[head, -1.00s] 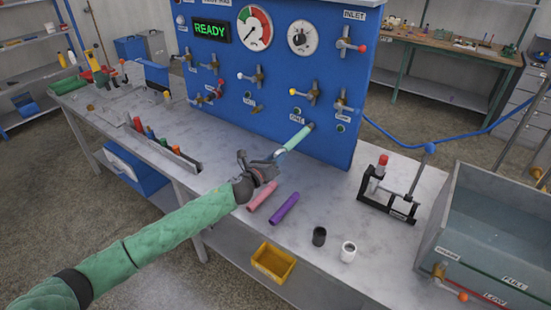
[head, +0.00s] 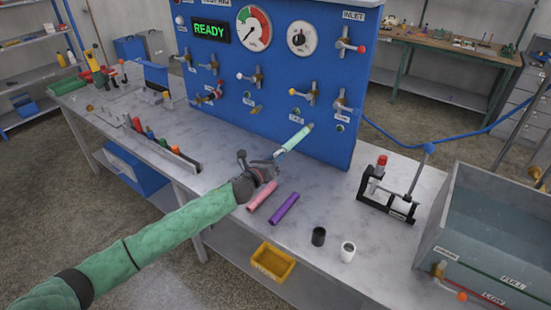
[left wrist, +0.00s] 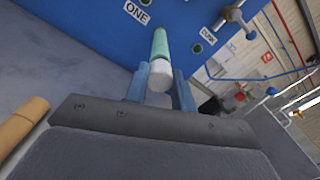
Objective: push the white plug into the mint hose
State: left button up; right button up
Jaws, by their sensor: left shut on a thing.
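The mint hose (head: 297,138) sticks out at a slant from the front of the blue panel, and its near end points to my left gripper. My left gripper (head: 276,158) is shut at that end. In the left wrist view its two blue fingers (left wrist: 160,88) flank a short white plug (left wrist: 159,76). The plug is in line with the mint hose (left wrist: 160,43) and meets its end; how deep it sits inside cannot be seen. The plug is hard to make out in the head view. My right gripper is not in view.
A pink hose (head: 262,196) and a purple hose (head: 284,208) lie on the bench below. A black cup (head: 318,236) and a white cup (head: 348,251) stand near its front edge. A black stand (head: 388,200) and a water tank (head: 500,230) are at the right.

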pick_arm(q)
jog(key=shift+w+d, duration=0.4)
jog(key=shift+w, duration=0.2)
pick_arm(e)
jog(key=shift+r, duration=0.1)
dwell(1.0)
pick_arm(q)
jog(key=o, duration=1)
jog(key=shift+w+d, duration=0.1)
jog(key=shift+d, duration=0.05)
jog(key=shift+o, duration=0.2)
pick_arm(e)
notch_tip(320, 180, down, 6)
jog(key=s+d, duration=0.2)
pick_arm(q)
jog(key=b+v, duration=0.2)
jog(key=v, duration=0.6)
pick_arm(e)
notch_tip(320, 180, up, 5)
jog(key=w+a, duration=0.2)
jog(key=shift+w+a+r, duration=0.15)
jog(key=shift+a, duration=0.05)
